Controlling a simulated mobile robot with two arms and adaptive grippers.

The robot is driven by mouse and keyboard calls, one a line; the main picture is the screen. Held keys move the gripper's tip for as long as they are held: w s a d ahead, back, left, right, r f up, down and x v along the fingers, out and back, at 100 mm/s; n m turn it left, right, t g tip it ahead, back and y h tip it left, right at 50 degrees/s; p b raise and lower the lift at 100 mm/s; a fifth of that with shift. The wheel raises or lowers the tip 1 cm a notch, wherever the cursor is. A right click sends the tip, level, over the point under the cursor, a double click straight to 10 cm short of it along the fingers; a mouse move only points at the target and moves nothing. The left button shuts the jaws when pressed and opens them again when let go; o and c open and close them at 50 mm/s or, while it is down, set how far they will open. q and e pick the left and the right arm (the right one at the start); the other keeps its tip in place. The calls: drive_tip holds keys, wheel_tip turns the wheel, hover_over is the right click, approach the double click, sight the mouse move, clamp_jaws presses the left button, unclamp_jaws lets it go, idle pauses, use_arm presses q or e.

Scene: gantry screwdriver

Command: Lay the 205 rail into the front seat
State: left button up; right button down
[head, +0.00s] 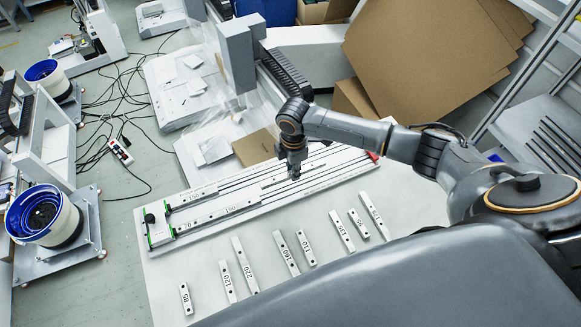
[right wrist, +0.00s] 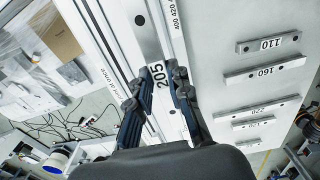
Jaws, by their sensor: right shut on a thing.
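My right gripper (head: 293,175) is shut on the 205 rail (head: 273,182) over the right half of the long fixture (head: 340,177). In the right wrist view the fingers (right wrist: 158,88) close on both sides of the rail (right wrist: 143,28) by its printed 205. The rail lies roughly along the fixture's length, but I cannot tell whether it touches the seat or hovers. A rail marked 160 (head: 230,209) and one marked 70 (head: 186,225) lie in the front row at the left end. Another rail (head: 195,195) lies in the row behind. My left gripper is out of view.
Several loose labelled rails lie on the table in front of the fixture, among them 220 (head: 244,264), 110 (head: 306,247) and 175 (head: 375,215). A grey upright block (head: 237,57) with a black cable chain stands behind. Cardboard (head: 425,50) leans at the back right.

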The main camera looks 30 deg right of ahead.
drive_tip(key=b, duration=0.5)
hover_over(293, 188)
wheel_tip(293, 188, down, 5)
drive_tip(key=shift+w+f, duration=0.1)
drive_tip(key=shift+f, duration=0.5)
drive_tip(key=shift+f, duration=0.6)
idle(0.4)
drive_tip(key=c, duration=1.2)
unclamp_jaws()
drive_tip(key=shift+o, duration=0.2)
wheel_tip(293, 188, up, 12)
drive_tip(key=shift+r, duration=0.1)
